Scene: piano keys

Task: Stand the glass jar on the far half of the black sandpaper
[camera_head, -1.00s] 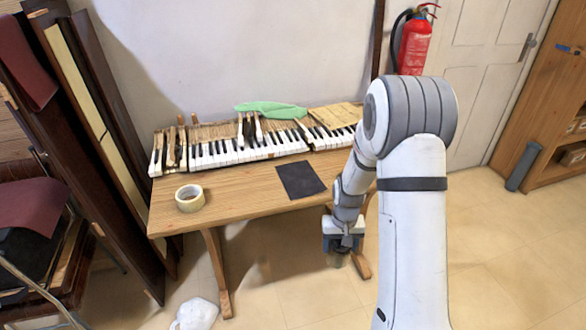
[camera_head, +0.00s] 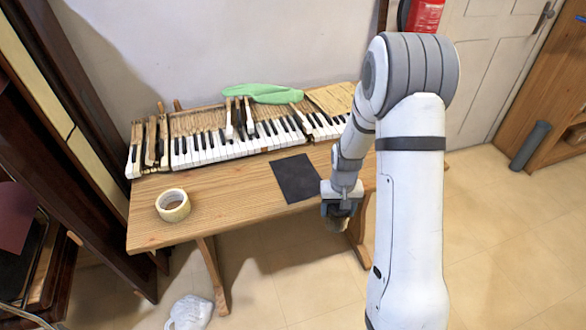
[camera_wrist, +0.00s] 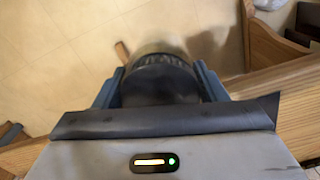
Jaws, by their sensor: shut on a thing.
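The black sandpaper (camera_head: 297,178) lies flat on the wooden table, in front of the piano keys. My gripper (camera_head: 337,213) is at the table's front edge, to the right of and a little nearer than the sandpaper. In the wrist view, my gripper (camera_wrist: 160,84) is shut on the glass jar (camera_wrist: 160,68), whose dark lid fills the space between the fingers. In the head view, the jar (camera_head: 336,224) shows only as a dark, partly hidden shape below the fingers. Bare floor shows beyond the jar in the wrist view.
The wooden table (camera_head: 225,206) holds a roll of tape (camera_head: 173,205) at the left. Bare tabletop lies between tape and sandpaper. A white bag (camera_head: 190,312) lies on the floor.

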